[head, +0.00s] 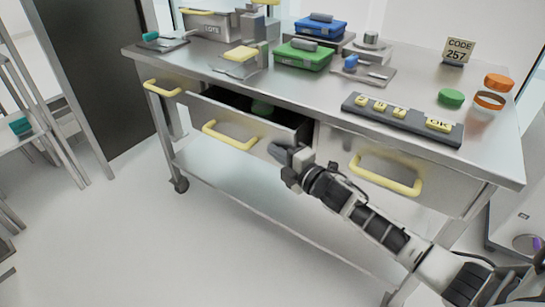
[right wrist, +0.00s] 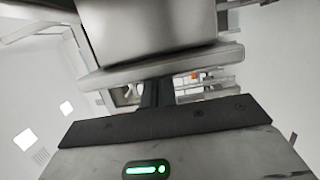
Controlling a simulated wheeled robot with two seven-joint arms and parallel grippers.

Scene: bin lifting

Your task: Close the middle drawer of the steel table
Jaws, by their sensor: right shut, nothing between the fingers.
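The steel table (head: 300,82) stands across the head view. Its middle drawer (head: 275,137) is partly pulled out, with a dark gap behind its front and a yellow handle (head: 230,136). A green round thing (head: 262,107) shows inside it. My right gripper (head: 281,153) is shut and empty, at the right end of the drawer front, by its lower edge. I cannot tell whether it touches the front. In the right wrist view a grey surface (right wrist: 150,25) lies ahead of the dark fingers (right wrist: 156,92). My left gripper is not in view.
The left drawer with its yellow handle (head: 163,88) and the right drawer with its handle (head: 386,178) look closed. Boxes, a keypad bar (head: 400,118) and orange rings (head: 490,100) stand on the tabletop. A lower shelf (head: 240,180) runs under the drawers. The floor in front is clear.

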